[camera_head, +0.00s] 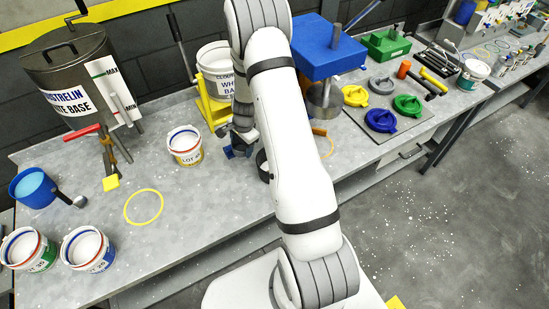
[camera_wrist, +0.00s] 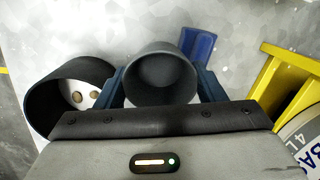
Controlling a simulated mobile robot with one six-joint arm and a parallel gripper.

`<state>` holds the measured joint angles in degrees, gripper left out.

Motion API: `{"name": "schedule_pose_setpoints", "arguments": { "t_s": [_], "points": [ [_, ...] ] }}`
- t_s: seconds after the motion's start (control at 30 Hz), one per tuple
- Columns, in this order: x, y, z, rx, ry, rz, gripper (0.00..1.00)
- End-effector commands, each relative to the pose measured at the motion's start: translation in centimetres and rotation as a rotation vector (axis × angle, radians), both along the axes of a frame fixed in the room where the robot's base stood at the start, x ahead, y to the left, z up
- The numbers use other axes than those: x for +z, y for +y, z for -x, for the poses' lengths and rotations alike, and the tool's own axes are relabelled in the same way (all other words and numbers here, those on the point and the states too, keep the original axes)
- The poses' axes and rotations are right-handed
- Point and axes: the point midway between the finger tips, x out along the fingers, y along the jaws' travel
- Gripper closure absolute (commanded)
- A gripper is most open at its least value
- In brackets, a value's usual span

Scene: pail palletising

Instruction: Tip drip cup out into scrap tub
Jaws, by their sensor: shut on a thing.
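My gripper (camera_wrist: 161,88) is shut on the drip cup (camera_wrist: 160,72), a small dark grey round cup between the two blue fingers in the wrist view. Its open mouth shows a smooth grey inside; I cannot make out any contents. The scrap tub (camera_wrist: 48,98), a black round tub, is just left of the gripper, with a pale bottom and brown spots inside. In the head view the black tub (camera_head: 262,166) is partly hidden behind my arm, and my gripper (camera_head: 238,150) is low over the bench beside it. The cup cannot be told clearly there.
A blue block (camera_wrist: 198,45) lies just beyond the cup. A yellow stand (camera_wrist: 283,82) with a large white pail (camera_head: 213,62) is close on the right in the wrist view. A small labelled pail (camera_head: 185,147) stands left of my gripper. A yellow ring (camera_head: 143,207) lies flat farther left.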

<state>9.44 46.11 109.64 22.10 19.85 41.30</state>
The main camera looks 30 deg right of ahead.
Motion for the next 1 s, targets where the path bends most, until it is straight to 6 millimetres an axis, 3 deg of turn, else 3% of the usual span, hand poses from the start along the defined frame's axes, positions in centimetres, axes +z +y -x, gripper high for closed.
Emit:
{"name": "schedule_pose_setpoints", "arguments": {
  "t_s": [1.0],
  "points": [
    [-0.6, 1.0, -1.2, 0.007, 0.118, 0.111, 0.62]
  ]
}}
